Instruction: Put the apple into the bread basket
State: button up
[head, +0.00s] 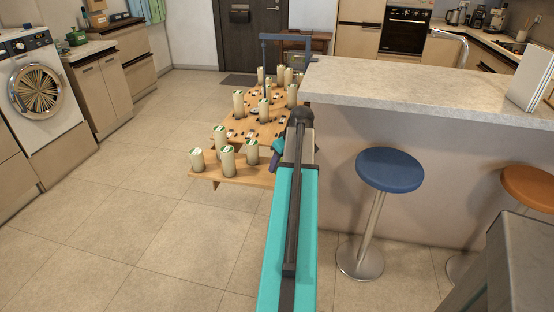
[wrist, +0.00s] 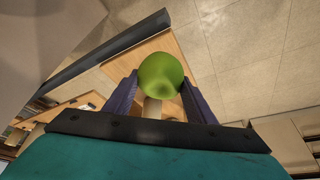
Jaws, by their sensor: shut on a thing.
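In the wrist view a green apple (wrist: 161,74) sits between the two dark purple fingers of my gripper (wrist: 160,88), which are shut on it. The apple is held clear of the floor. In the head view my gripper (head: 278,146) is mostly hidden behind my turquoise arm, beside the low wooden table, and the apple is not visible there. I cannot make out a bread basket in either view.
A low wooden table (head: 243,172) carries several pale cylinders. To its right is a counter (head: 420,86) with a blue stool (head: 389,170) and an orange stool (head: 527,186) before it. A washing machine (head: 40,92) stands at left. The floor (head: 130,235) at front left is clear.

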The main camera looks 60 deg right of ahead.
jog(key=shift+s+a+r, duration=0.1)
jog(key=shift+s+a, duration=0.55)
jog(key=shift+s, duration=0.2)
jog(key=shift+s+a+r, duration=0.1)
jog(key=shift+s+a, duration=0.5)
jog(key=shift+s, duration=0.2)
jog(key=w+a+r+n, duration=0.1)
jog(key=w+a+r, duration=0.2)
jog(key=w+a, duration=0.95)
jog(key=w+a+r+n, duration=0.1)
jog(key=w+a+r, duration=0.1)
jog(key=w+a, duration=1.05)
jog(key=w+a+r, duration=0.2)
jog(key=a, duration=1.5)
jog(key=w+a+r+n+y, duration=0.1)
jog(key=w+a+r, duration=0.1)
jog(key=a, duration=1.5)
jog(key=shift+w+a+r+n, duration=0.25)
jog(key=shift+w+r+n, duration=0.05)
jog(key=shift+r, duration=0.3)
jog(key=shift+s, duration=0.1)
